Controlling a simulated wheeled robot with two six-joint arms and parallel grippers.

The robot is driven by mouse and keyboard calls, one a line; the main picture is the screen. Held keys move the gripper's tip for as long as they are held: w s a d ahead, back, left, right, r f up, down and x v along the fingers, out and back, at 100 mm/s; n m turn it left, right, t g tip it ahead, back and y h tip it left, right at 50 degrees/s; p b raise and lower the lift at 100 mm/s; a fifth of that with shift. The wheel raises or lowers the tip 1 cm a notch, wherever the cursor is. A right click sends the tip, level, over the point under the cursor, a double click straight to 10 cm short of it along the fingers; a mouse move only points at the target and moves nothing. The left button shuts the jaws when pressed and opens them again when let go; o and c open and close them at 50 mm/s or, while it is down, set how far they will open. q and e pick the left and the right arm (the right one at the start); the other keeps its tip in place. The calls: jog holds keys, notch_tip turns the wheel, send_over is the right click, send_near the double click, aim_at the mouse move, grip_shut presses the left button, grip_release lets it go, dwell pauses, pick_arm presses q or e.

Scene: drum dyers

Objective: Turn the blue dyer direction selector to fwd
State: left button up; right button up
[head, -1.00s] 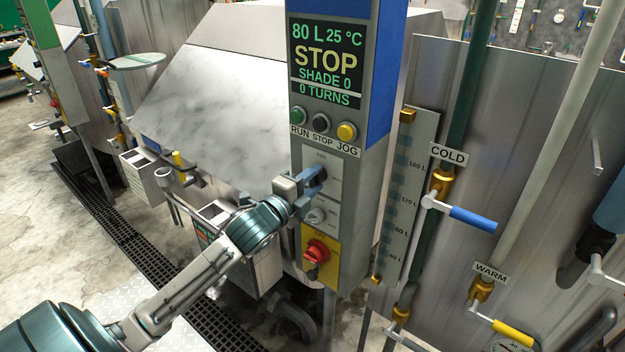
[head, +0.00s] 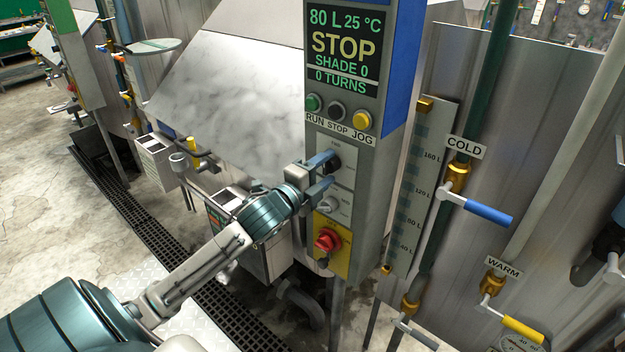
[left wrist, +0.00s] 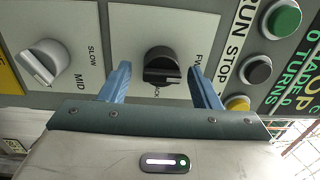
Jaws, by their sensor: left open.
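The blue dyer's control panel (head: 373,170) stands in the middle of the head view. Its direction selector (head: 331,163) is a black knob on a pale plate. In the left wrist view the black knob (left wrist: 161,65) sits between labels partly readable as "FW" and "ACK". My left gripper (head: 328,172) is open at the panel, with its blue fingers on either side of the knob. In the left wrist view the left gripper (left wrist: 158,85) shows a gap between each finger and the knob. My right gripper is not in view.
A grey speed knob (head: 327,204) and a red switch on a yellow plate (head: 327,241) sit below the selector. Green, black and yellow buttons (head: 336,111) are above it. The cold valve's blue handle (head: 488,212) stands out at the right.

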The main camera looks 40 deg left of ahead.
pick_arm(q)
jog(key=s+b, duration=0.1)
jog(key=s, duration=0.9)
jog(key=shift+s+a+f, duration=0.15)
jog(key=shift+a+f, duration=0.1)
jog(key=shift+a, duration=0.15)
dwell(0.4)
